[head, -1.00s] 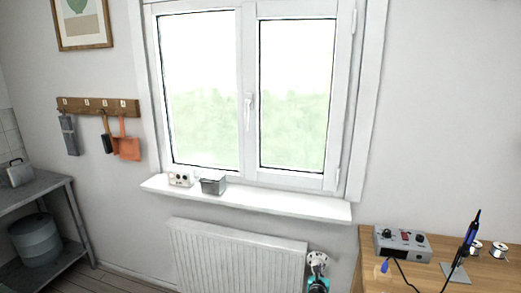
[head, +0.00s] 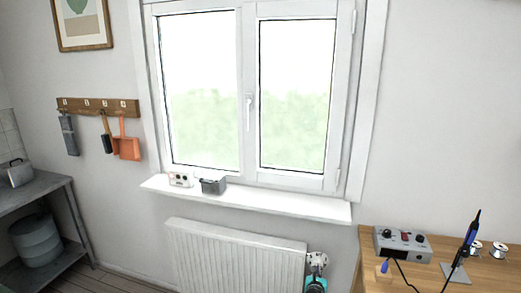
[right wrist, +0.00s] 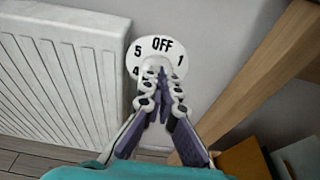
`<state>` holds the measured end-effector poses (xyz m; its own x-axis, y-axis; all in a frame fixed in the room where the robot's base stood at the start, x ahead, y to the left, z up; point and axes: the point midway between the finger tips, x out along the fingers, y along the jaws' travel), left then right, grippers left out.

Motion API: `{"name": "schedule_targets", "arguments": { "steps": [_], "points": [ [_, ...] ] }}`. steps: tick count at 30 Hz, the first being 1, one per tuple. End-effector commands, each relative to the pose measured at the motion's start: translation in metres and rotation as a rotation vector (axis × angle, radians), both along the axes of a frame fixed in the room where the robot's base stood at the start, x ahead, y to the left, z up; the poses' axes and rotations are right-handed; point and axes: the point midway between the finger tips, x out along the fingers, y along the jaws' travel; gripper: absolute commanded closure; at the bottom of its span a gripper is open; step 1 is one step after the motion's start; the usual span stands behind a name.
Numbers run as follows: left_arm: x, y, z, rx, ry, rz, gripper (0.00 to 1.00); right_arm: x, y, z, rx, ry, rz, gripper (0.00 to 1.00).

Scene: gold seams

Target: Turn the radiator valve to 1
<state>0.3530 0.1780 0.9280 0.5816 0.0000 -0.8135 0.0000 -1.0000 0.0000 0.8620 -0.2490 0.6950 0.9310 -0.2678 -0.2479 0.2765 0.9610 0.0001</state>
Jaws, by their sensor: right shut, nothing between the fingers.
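The radiator valve (right wrist: 159,46) is a white round dial on the right end of the radiator. In the right wrist view its face shows OFF at the top, 1 to the right, 5 and part of a 4 to the left; its lower part is hidden by my fingers. The valve also shows small in the head view (head: 317,257). My right gripper (right wrist: 159,74) is shut and empty, its fingertips together in front of the lower middle of the dial. I cannot tell whether they touch it. My left gripper is in neither view.
The white radiator (head: 235,258) stands left of the valve, under the window sill (head: 270,203). A wooden workbench (head: 440,260) with a soldering station (head: 403,244) stands close on the right. Boxes (right wrist: 245,160) show low at right in the right wrist view.

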Motion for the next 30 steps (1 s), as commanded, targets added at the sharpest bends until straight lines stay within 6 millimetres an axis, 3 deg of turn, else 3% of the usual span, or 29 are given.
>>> {"name": "schedule_targets", "arguments": {
  "steps": [30],
  "points": [
    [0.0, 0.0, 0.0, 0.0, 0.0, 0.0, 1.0, 0.004, 0.012, 0.004, 0.0, 0.0, 0.0, 1.0]
  ]
}}
